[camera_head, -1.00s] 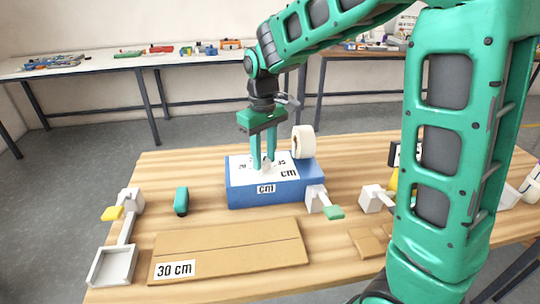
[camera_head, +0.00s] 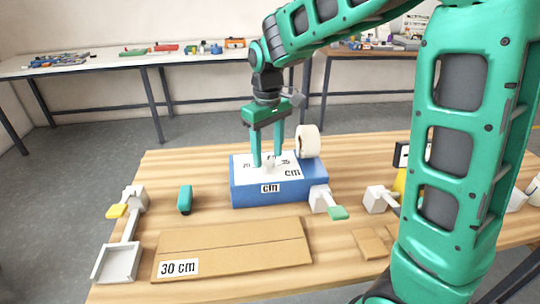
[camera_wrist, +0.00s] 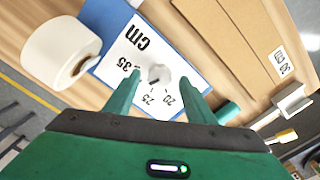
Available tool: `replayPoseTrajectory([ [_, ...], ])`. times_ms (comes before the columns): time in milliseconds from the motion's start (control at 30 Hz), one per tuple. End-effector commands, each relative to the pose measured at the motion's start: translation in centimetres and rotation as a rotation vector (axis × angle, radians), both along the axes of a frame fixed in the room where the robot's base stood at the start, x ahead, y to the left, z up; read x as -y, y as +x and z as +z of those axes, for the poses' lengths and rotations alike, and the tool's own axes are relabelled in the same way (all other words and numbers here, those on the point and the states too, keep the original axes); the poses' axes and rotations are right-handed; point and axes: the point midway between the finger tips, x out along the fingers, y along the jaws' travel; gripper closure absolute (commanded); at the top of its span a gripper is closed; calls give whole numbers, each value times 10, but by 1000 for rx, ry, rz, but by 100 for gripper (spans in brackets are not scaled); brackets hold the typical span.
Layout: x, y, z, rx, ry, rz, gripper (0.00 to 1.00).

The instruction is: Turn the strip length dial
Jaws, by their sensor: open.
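The strip length dial (camera_wrist: 159,74) is a small light grey knob on the white scale plate (camera_wrist: 172,101), with marks reading 20, 25 and 35 around it. The plate lies on top of the blue box (camera_head: 280,192) marked "cm". My gripper (camera_head: 268,163) points down over the plate with its fingers apart. In the head view, the dial (camera_head: 268,162) shows between the fingertips. In the wrist view, the knob lies between and just beyond the two fingers. I cannot tell whether a finger touches it.
A white tape roll (camera_head: 308,142) stands at the box's back right. A cardboard sheet (camera_head: 230,244) labelled "30 cm" lies in front. A lever with a green tab (camera_head: 337,212) is at the box's right. A teal object (camera_head: 184,199) and a white tray (camera_head: 117,263) are left.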

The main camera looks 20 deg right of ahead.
Motion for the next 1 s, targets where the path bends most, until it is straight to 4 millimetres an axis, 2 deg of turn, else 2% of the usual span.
replayPoseTrajectory([
  [300,0,-1,60,3,1,-1,50],
  [500,0,-1,85,1,0,0,50],
  [700,0,-2,94,-2,0,0,50],
  [1000,0,-2,94,-2,0,0,50],
])
